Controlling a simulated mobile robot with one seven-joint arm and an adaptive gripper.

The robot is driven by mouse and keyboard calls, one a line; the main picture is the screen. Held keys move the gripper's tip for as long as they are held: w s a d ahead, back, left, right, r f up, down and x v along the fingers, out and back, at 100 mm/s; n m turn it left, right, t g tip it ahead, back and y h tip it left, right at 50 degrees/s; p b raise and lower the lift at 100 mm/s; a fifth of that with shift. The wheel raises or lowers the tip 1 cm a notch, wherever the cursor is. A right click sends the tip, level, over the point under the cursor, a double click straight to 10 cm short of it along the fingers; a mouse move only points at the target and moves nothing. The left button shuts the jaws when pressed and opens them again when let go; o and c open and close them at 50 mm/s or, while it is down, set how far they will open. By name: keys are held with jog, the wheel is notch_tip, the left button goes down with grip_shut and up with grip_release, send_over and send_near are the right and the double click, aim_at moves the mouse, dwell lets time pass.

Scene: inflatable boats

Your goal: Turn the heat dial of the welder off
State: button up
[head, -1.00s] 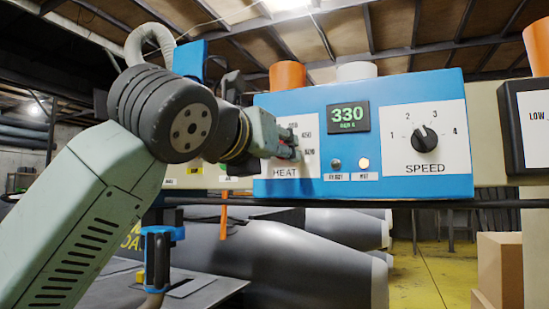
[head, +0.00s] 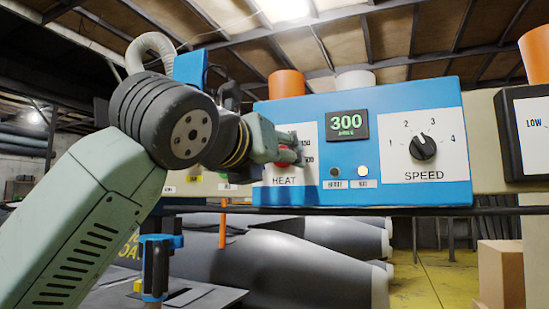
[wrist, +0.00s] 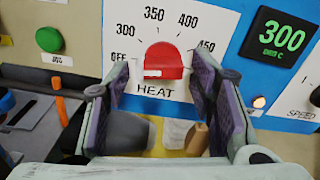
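The blue welder panel (head: 345,190) fills the middle of the head view. Its red heat dial (wrist: 163,58) sits on a white plate reading OFF, 300, 350, 400 and 450. A white mark shows at the dial's lower left, on the OFF side. The green display (head: 347,124) reads 300, also in the wrist view (wrist: 281,36). My gripper (wrist: 162,68) is open, with its fingers left and right of the dial and small gaps to it. In the head view my gripper (head: 294,150) is at the dial and hides most of it.
The speed knob (head: 423,146) is right of the display. Two small indicators sit below it, the right one (head: 362,172) lit. A green button (wrist: 49,39) is left of the dial. A black rail (head: 400,211) runs under the panel; dark boat tubes (head: 290,265) lie below.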

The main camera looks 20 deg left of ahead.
jog(key=shift+s, duration=0.1)
jog(key=s, duration=1.2)
jog(key=shift+a, duration=0.2)
